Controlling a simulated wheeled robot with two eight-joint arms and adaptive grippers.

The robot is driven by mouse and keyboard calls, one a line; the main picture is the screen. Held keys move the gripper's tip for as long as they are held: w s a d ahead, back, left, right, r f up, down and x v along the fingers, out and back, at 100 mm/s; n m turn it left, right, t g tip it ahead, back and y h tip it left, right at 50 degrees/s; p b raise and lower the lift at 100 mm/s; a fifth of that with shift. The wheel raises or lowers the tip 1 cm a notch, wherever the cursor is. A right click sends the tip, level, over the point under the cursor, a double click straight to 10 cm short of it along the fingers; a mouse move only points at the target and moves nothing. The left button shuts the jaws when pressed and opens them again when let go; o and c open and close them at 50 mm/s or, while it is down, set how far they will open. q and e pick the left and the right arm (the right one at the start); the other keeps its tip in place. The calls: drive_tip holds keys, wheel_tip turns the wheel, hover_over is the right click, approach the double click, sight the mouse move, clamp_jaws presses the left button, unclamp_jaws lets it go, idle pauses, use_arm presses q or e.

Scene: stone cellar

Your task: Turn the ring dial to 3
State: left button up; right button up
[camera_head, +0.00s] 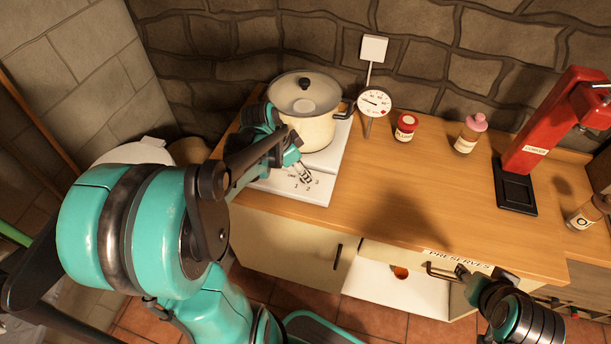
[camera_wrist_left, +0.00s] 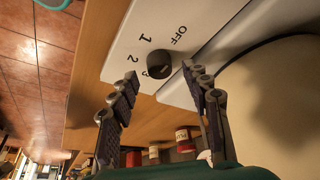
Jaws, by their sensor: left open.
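The ring dial (camera_wrist_left: 159,64) is a dark round knob on the white hob plate (camera_wrist_left: 135,35). OFF, 1, 2 and a partly hidden 3 are printed around it. A light mark shows on the knob, but I cannot tell its exact setting. My left gripper (camera_wrist_left: 161,76) is open, with one fingertip to each side of the knob in the wrist view; contact is not clear. In the head view the left gripper (camera_head: 302,172) is over the dial and mostly hides it. My right gripper (camera_head: 462,277) is by a drawer handle; its fingers are unclear.
A cream pot (camera_head: 305,128) stands on the hob close behind the left gripper. A dial thermometer (camera_head: 374,101), red jar (camera_head: 405,127), pink-capped bottle (camera_head: 468,134) and red press (camera_head: 545,125) stand on the counter (camera_head: 420,190). The counter's middle is clear.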

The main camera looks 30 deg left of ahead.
use_arm(q)
drive_tip(key=shift+x, duration=0.9)
clamp_jaws()
